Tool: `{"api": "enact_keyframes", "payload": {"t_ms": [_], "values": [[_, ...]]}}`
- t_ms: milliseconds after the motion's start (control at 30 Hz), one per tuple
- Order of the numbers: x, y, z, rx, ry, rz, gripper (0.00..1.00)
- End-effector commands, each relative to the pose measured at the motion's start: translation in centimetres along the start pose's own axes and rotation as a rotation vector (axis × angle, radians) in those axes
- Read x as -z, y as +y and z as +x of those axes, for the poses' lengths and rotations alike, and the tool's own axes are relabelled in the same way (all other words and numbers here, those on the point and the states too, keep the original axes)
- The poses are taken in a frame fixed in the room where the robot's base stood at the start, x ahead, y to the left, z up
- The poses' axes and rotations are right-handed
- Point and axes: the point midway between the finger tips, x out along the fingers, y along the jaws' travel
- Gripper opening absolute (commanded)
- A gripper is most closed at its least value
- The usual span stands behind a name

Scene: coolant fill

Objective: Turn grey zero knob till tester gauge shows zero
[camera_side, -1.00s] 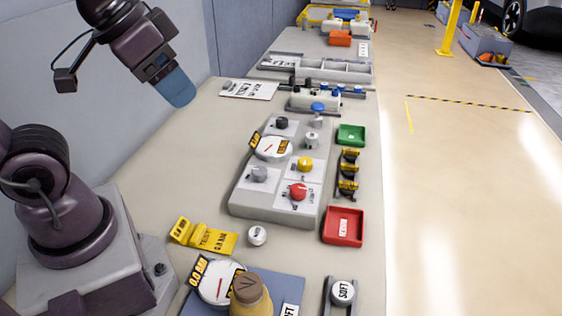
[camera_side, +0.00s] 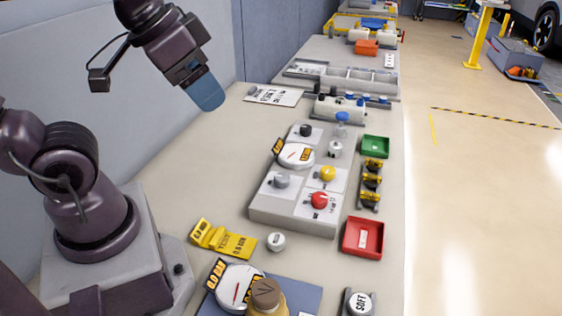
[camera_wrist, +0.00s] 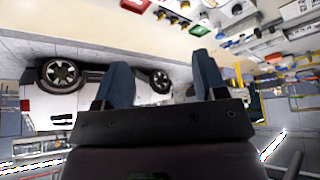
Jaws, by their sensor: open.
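A grey box panel (camera_side: 290,221) stands mid-bench in the side view. A grey knob (camera_side: 282,180) sits at its left. A round white gauge (camera_side: 296,155) with a red needle is behind it; I cannot read its value. A second white gauge (camera_side: 235,287) with a red needle and a "0.0 BAR" label stands on a blue mat at the front, partly hidden by a tan-capped bottle. My gripper (camera_side: 208,97) is raised at upper left, apart from all of these. In the wrist view my gripper (camera_wrist: 162,59) is open with nothing between its two blue fingers.
Yellow (camera_side: 327,173), red (camera_side: 319,200) and black (camera_side: 305,130) knobs share the panel. A red tray (camera_side: 363,238) and a green tray (camera_side: 375,147) lie right of it. A white-topped knob (camera_side: 276,241) and a yellow sign (camera_side: 224,241) stand in front. Bench left of the panel is clear.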

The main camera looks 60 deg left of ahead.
Motion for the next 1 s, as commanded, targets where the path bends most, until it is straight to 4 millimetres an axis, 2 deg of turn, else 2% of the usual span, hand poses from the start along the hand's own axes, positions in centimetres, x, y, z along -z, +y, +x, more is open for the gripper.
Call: {"api": "enact_keyframes", "payload": {"t_ms": [733,867,1000], "values": [[0.0,-0.1,0.1,0.003,-0.005,-0.006,0.65],[-0.2,-0.6,1.6,0.014,-0.082,-0.028,0.65],[0.7,-1.8,4.4,0.030,-0.212,-0.067,0.65]]}}
